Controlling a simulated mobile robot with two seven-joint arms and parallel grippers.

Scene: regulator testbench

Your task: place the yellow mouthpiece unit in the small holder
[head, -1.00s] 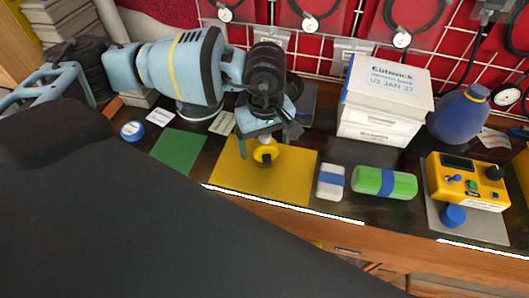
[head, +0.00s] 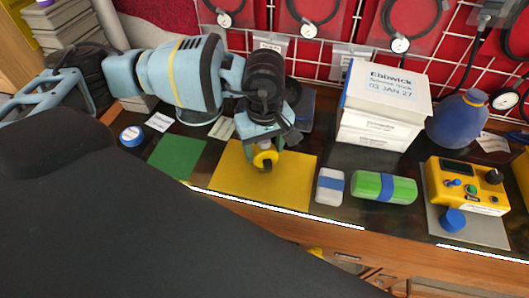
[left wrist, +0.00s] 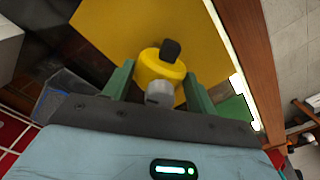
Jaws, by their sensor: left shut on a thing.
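The yellow mouthpiece unit (head: 264,158) is in my left gripper (head: 264,143), above the yellow mat (head: 290,182). In the left wrist view the unit (left wrist: 158,66) is a round yellow body with a black knob on its far end and a grey neck between the green fingers. My left gripper (left wrist: 160,88) is shut on it. I cannot tell its exact height above the mat. A dark grey container (head: 300,105) stands behind the gripper, partly hidden. I cannot tell whether it is the small holder. My right gripper is not in view.
A green mat (head: 178,156) lies left of the yellow one. To the right are a white and blue case (head: 330,187), a green case (head: 384,188) and a yellow control box (head: 466,187). White boxes (head: 384,108) and a blue bottle (head: 459,119) stand behind.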

